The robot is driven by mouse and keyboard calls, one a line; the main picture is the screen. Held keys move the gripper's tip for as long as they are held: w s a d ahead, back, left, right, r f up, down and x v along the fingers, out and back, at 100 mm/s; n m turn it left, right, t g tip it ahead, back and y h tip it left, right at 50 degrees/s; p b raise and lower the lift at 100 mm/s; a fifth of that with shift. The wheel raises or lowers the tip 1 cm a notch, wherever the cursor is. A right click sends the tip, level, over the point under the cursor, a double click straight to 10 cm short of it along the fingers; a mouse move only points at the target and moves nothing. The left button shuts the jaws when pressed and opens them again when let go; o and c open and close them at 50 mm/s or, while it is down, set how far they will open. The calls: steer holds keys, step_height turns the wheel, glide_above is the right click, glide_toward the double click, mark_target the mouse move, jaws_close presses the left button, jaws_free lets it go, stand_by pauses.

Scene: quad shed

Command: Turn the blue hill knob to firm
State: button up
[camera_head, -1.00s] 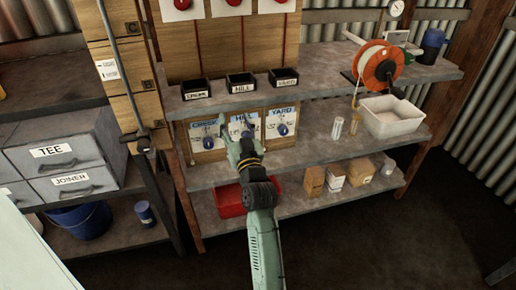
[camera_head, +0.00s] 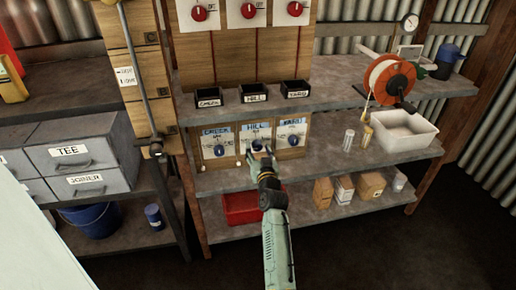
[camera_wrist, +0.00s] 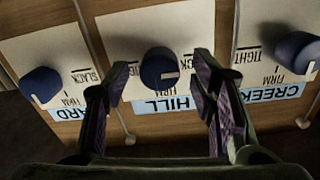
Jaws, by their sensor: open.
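The blue hill knob (camera_wrist: 158,68) is on the middle white card of a wooden board, above the HILL label (camera_wrist: 167,105); in the head view it also shows (camera_head: 257,145). Its white mark points right in the wrist view, while FIRM is printed below it, partly covered. My gripper (camera_wrist: 161,80) is open, with one finger on each side of the knob; I cannot tell whether either touches it. The fingers hide the print at the card's sides. The blue yard knob (camera_wrist: 40,84) is at left and the blue creek knob (camera_wrist: 297,52) at right.
A shelf with black bins (camera_head: 253,93) overhangs the board. Below is a red bin (camera_head: 240,208). To the right are two small cylinders (camera_head: 348,139), a white tub (camera_head: 403,132) and an orange reel (camera_head: 390,78). Thin cords hang between the cards.

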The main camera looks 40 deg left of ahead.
steer(key=shift+w+a, duration=0.3)
steer(key=shift+a, duration=0.05)
steer(key=c, duration=1.1)
steer(key=shift+c, duration=0.2)
